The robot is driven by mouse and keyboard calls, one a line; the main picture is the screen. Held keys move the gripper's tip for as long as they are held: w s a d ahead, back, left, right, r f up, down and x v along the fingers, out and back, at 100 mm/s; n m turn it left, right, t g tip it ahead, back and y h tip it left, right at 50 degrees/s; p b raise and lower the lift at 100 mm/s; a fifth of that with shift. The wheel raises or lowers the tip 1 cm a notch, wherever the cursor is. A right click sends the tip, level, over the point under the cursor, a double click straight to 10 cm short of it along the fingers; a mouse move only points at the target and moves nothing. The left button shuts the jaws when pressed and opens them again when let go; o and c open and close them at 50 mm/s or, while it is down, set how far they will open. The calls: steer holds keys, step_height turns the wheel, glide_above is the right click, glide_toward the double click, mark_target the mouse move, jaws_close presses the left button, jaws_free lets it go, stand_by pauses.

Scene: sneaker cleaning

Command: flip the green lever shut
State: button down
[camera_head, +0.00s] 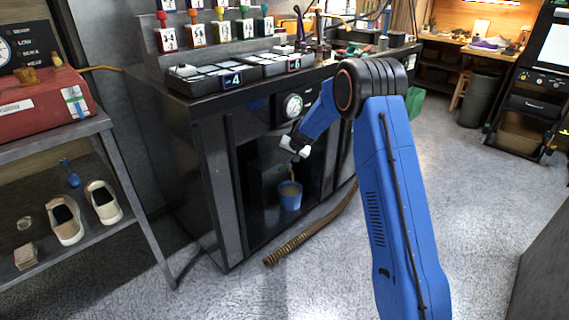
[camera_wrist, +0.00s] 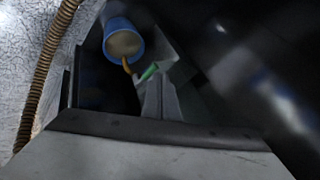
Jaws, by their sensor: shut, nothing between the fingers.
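The green lever (camera_wrist: 150,72) shows in the wrist view as a small green piece beside a brownish spout or stream (camera_wrist: 127,66). It is not visible in the head view, where my gripper is in front of that area. My gripper (camera_head: 296,148) is shut and empty, in front of the dark cabinet opening. In the wrist view its grey fingers point up toward the lever, with their tips close to it; I cannot tell whether they touch. A blue bucket (camera_head: 290,195) with brownish contents stands below, and a thin brown stream (camera_head: 291,172) runs down into it.
A round gauge (camera_head: 292,106) sits on the black cabinet (camera_head: 215,170) just above my gripper. A ribbed brown hose (camera_head: 300,240) lies on the floor by the cabinet. Trays (camera_head: 211,78) stand on top. A shelf with shoes (camera_head: 103,202) is at left.

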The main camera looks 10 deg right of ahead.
steer(key=s+d+r+n, duration=0.1)
steer(key=s+d+r, duration=0.1)
steer(key=s+r, duration=1.15)
steer(key=s+d+r+n, duration=0.2)
steer(key=s+r, duration=0.9)
steer(key=s, duration=0.6)
steer(key=s+d+h, duration=0.1)
steer(key=s+d, duration=0.2)
steer(key=s, duration=1.5)
steer(key=s+d+n+g+h, duration=0.1)
steer(key=s+d, duration=0.3)
steer(key=s, duration=1.5)
steer(key=shift+d+f+h, duration=0.15)
steer(key=shift+f+h, duration=0.15)
steer(key=shift+h, duration=0.1)
steer(key=shift+w, duration=0.1)
